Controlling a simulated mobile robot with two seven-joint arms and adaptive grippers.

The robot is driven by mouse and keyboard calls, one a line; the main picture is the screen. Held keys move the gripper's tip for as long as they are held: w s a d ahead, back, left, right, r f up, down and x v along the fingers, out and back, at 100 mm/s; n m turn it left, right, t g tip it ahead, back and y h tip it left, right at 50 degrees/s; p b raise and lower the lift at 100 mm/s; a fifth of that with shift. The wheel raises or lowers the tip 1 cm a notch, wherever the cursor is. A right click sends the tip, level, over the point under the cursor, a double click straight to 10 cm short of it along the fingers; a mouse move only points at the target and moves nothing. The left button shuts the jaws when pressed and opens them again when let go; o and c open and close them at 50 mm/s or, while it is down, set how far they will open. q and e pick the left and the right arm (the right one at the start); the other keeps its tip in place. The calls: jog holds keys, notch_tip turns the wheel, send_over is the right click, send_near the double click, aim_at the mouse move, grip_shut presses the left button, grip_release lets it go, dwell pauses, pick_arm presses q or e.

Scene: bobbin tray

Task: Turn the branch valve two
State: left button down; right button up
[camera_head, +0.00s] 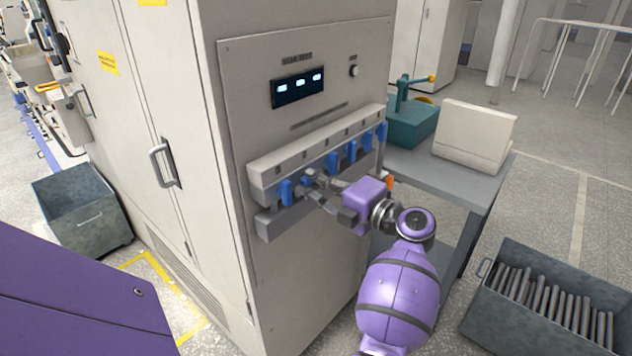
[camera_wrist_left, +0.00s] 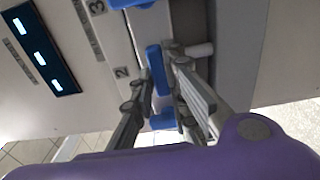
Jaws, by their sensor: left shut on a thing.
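A row of blue valve handles hangs along a light manifold (camera_head: 316,146) on the grey cabinet's side. My left gripper (camera_head: 310,188) reaches in from the right to the second handle from the left. In the left wrist view, the fingers of my left gripper (camera_wrist_left: 162,66) are shut on the blue handle (camera_wrist_left: 155,72) beside the label "2" (camera_wrist_left: 122,72). That handle seems to lie along the row, unlike its neighbours. In the head view the fingers partly hide it. The first handle (camera_head: 286,192) is just left of the fingers, the third (camera_head: 332,162) to the right. My right gripper is not in view.
A lit display (camera_head: 298,88) and a knob (camera_head: 354,71) are above the manifold. A grey table (camera_head: 470,182) with a teal device (camera_head: 412,124) stands to the right. A bin of rods (camera_head: 498,322) is at the lower right, an open bin (camera_head: 82,212) at the left.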

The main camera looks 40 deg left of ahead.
pick_arm(q)
jog(key=c, duration=1.7)
grip_release()
jog(key=d, duration=0.8)
jog(key=s+d, duration=0.1)
jog(key=d, duration=0.3)
